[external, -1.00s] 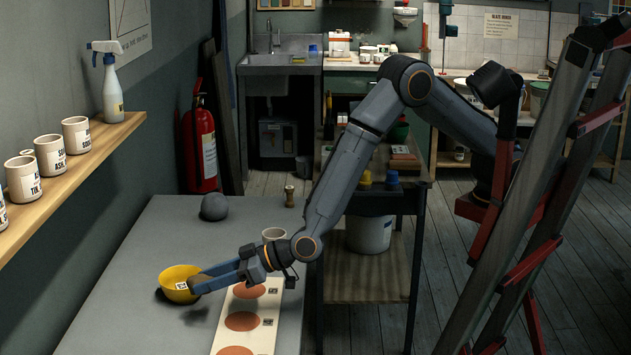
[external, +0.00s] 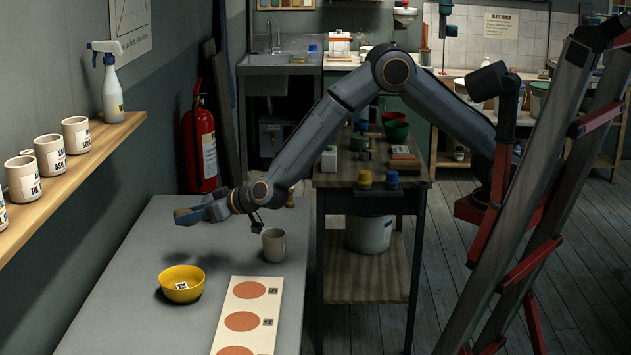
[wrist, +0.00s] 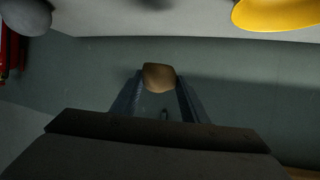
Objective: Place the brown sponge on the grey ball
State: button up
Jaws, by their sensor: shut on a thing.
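The brown sponge (external: 184,217) is between the fingertips of my gripper (external: 198,213), held in the air above the grey table. In the wrist view the sponge (wrist: 159,77) shows between both fingers of my gripper (wrist: 159,88). The grey ball (wrist: 27,17) is at the top left corner of the wrist view, apart from the sponge and cut by the frame edge. In the external view my gripper and wrist cover most or all of the ball.
A yellow bowl (external: 181,290) stands on the table (external: 120,300), and also shows in the wrist view (wrist: 280,14). A grey mug (external: 274,247) and a board with orange discs (external: 230,320) are to the right. A wall shelf (external: 80,168) runs along the left.

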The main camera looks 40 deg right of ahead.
jog(key=w+d+r+m+t+h, duration=0.1)
jog(key=w+d+r+m+h, duration=0.15)
jog(key=w+d, duration=0.85)
jog(key=w+d+r+m+h, duration=0.2)
jog(key=w+d+h, duration=0.1)
jog(key=w+d, duration=0.85)
jog(key=shift+y, duration=0.25)
jog(key=f, duration=0.9)
jog(key=shift+d+f+p, duration=0.15)
jog(key=shift+d+p, duration=0.15)
jog(key=shift+p, duration=0.1)
jog(key=shift+f, duration=0.2)
jog(key=o, duration=1.1)
jog(key=shift+s, duration=0.1)
